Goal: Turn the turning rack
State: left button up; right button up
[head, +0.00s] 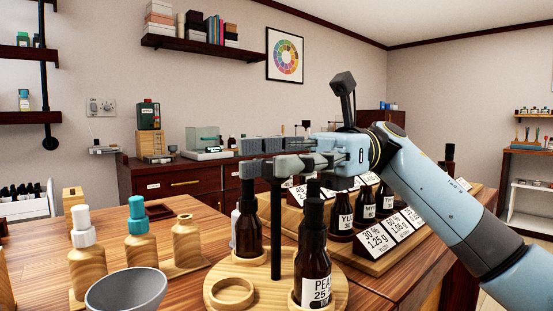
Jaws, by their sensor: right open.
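The turning rack (262,267) is a round light-wood disc in the front middle, with a dark upright post (277,230) and an empty wooden ring (232,292). A brown dropper bottle (248,228) stands on its left side and another, labelled "PEA…" (315,265), on its right front. My right gripper (246,158) is open, its grey fingers pointing left above the rack. The fingers hide the upper end of the post, so I cannot tell whether they touch it. My left gripper is out of view.
Several labelled brown bottles (366,203) stand in a stepped wooden rack behind right. A grey bowl (127,291) and wooden bottles with white (82,226) and teal caps (137,222) stand left. Bare tabletop shows at far left.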

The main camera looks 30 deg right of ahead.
jog(key=shift+d, duration=0.25)
jog(key=w+d, duration=0.2)
jog(key=d, duration=0.9)
jog(key=shift+d, duration=0.15)
jog(key=shift+w, duration=0.1)
